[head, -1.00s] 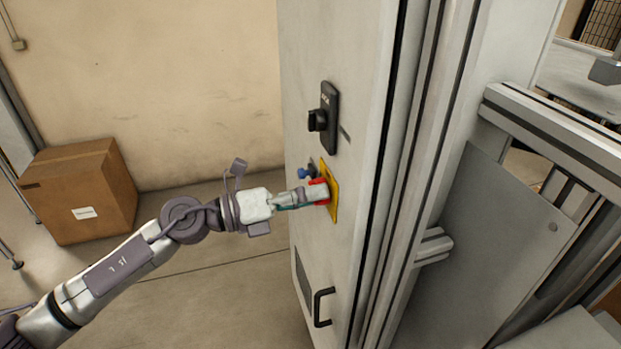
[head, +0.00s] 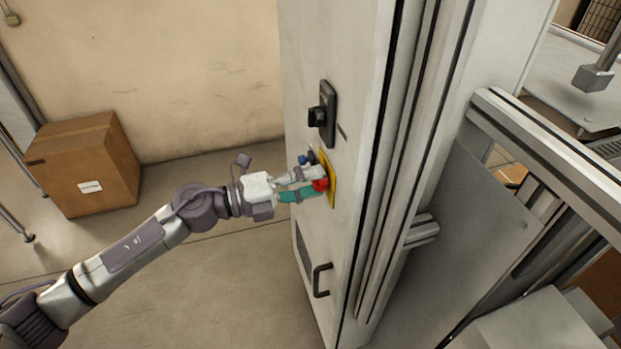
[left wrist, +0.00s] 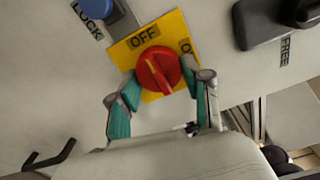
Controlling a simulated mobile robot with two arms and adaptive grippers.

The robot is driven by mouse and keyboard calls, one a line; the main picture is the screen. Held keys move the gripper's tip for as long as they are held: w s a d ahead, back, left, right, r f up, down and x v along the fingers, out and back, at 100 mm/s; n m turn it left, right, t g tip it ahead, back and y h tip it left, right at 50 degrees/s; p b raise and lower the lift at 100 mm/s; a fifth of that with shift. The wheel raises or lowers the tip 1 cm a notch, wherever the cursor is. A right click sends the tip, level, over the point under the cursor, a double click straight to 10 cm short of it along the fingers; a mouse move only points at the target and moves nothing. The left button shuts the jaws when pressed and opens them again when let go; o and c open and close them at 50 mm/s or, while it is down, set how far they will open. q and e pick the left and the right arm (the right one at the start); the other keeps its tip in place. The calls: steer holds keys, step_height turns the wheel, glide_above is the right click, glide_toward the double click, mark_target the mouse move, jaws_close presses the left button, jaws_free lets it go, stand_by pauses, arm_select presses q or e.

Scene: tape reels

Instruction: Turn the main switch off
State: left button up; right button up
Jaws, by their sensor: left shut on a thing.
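The main switch is a red round knob (head: 320,185) on a yellow plate (head: 333,180) on the grey cabinet's door. In the left wrist view the knob (left wrist: 158,70) has a raised ridge running from upper left to lower right. The OFF label (left wrist: 143,37) is above it, slightly left; a second label at right is partly hidden. My left gripper (head: 312,182) is shut on the knob; its teal-padded fingers (left wrist: 160,92) stand on either side of it. My right gripper is in neither view.
A blue knob (left wrist: 110,8) marked LOCK sits beside the plate. A black handle switch (head: 321,116) is higher on the cabinet (head: 345,50), with a black door handle (head: 320,281) below. A cardboard box (head: 88,165) stands by the wall. Aluminium framing (head: 545,150) is at right.

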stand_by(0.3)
arm_select(q)
steer(key=o, duration=1.2)
steer(key=shift+c, duration=0.2)
steer(key=shift+a, duration=0.15)
steer(key=v, duration=1.1)
steer(key=shift+a, duration=0.35)
steer(key=shift+s, duration=0.1)
